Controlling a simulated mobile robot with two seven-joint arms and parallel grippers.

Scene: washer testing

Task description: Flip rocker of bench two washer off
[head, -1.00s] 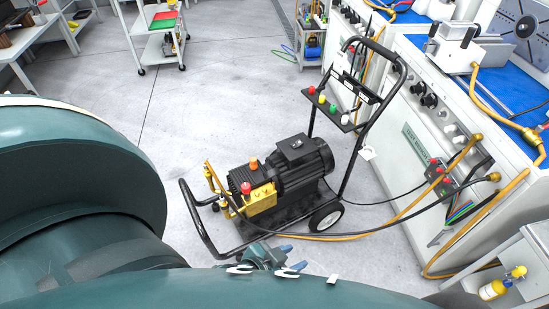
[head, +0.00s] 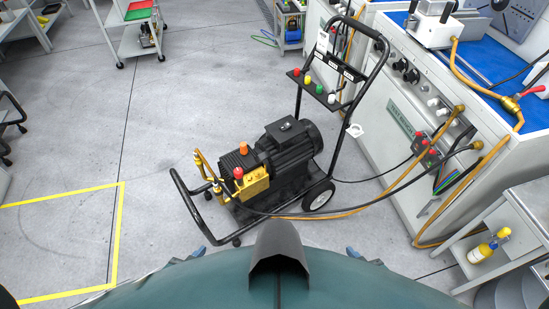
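The washer (head: 290,145) is a wheeled cart with a black motor, a yellow pump (head: 252,186) with red and orange caps, and a tall black handle frame. It stands upright on the floor beside the bench (head: 385,140), whose green label is too small to read fully. A hose and a cable run between washer and bench. A panel (head: 318,90) on the handle carries red, yellow, green and white caps. Small blue parts of my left gripper (head: 186,257) and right gripper (head: 364,257) show past my teal body, apart from the washer; their fingers are mostly hidden.
A white trolley (head: 135,25) stands at the back left. Yellow floor lines (head: 118,235) mark the left. The floor left of the washer is clear.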

